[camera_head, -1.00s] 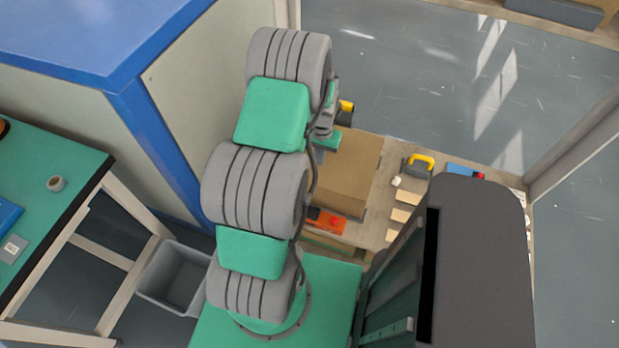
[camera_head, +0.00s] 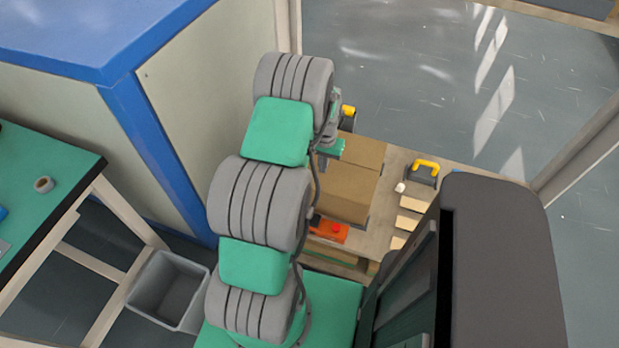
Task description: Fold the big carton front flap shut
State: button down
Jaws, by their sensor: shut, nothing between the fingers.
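The big brown carton (camera_head: 350,190) stands on a wooden bench right of my arm. Two brown surfaces show, a far one and a nearer one, with an edge between them. I cannot tell which is the front flap or how far it is folded. My gripper (camera_head: 330,150) is at the far end of my arm, by the carton's upper left side. Only its green part shows clearly. Its fingertips are hidden or too small to see, and nothing shows held. I cannot tell whether it touches the carton.
On the bench (camera_head: 373,241), an orange tool (camera_head: 329,229) lies in front of the carton. A yellow-handled tool (camera_head: 425,170) and several pale blocks lie to its right. A blue-edged cabinet (camera_head: 200,110) stands left of my arm. A grey bin (camera_head: 167,290) is on the floor.

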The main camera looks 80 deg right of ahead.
notch_tip(320, 180, up, 8)
jog(key=p, duration=0.5)
jog(key=shift+r+p, duration=0.2)
jog(key=shift+p, duration=0.2)
